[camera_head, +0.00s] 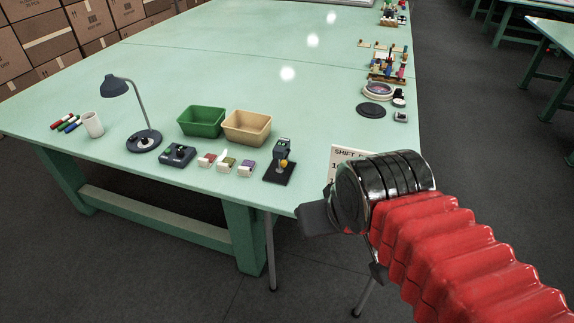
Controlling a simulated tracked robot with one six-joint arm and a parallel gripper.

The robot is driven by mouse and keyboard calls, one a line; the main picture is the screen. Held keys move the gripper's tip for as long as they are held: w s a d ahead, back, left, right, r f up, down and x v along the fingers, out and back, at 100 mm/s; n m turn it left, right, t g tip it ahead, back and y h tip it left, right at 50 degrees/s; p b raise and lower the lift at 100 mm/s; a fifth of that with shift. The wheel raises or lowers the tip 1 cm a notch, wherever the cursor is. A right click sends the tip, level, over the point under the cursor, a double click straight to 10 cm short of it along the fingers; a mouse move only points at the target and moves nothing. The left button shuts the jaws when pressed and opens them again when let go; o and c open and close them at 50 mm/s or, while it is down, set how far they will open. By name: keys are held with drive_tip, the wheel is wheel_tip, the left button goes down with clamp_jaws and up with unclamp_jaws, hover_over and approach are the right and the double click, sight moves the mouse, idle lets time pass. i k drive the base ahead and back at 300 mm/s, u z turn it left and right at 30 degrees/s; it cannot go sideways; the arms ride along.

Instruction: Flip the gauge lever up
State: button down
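A small dark upright device on a black base plate (279,173) stands near the front edge of the green table. It is probably the gauge. It has a dark head and a small yellow part; which part is its lever, and how that lever sits, is too small to tell. My gripper (314,221) is to the right of the device and closer to the camera, at the table's front edge and apart from the device. Its dark finger points left. I see it from behind and the side, so its opening is hidden.
Left of the device are small coloured blocks (226,163), a dark box (177,155), a green bin (201,122), a tan bin (247,127), a lamp (143,143) and a white cup (93,124). A sign (345,153) stands partly behind my arm. The table middle is clear.

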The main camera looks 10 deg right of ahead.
sight(285, 163)
drive_tip(key=u, duration=0.7)
drive_tip(key=i, duration=1)
drive_tip(key=z, duration=0.05)
